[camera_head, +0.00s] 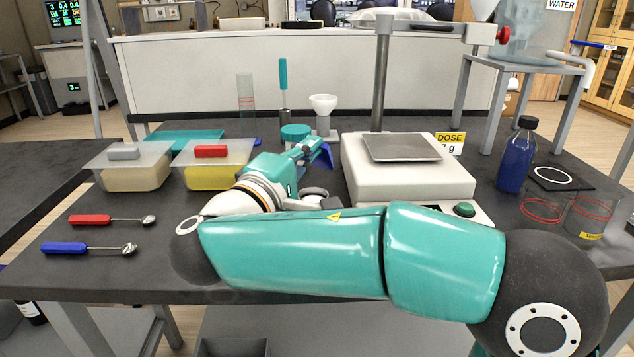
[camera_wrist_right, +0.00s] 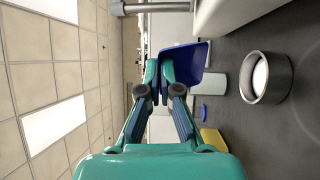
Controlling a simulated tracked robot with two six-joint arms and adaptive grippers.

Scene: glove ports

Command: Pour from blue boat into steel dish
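The blue boat (camera_head: 324,154) is held at the tip of my right gripper (camera_head: 314,146), above the table and left of the balance. In the right wrist view the fingers (camera_wrist_right: 163,75) are closed on one end of the blue boat (camera_wrist_right: 187,63). The boat looks tilted, and I cannot make out any contents. The steel dish (camera_head: 315,192) stands on the table, partly hidden behind my right arm. In the right wrist view the round steel dish (camera_wrist_right: 248,88) has something white inside; it lies below the boat's level and apart from it. My left gripper is not in view.
The balance (camera_head: 405,180) with its square plate stands right of the boat. A blue bottle (camera_head: 516,160) and glass beakers are at right. Two spoons (camera_head: 110,219) lie at left.

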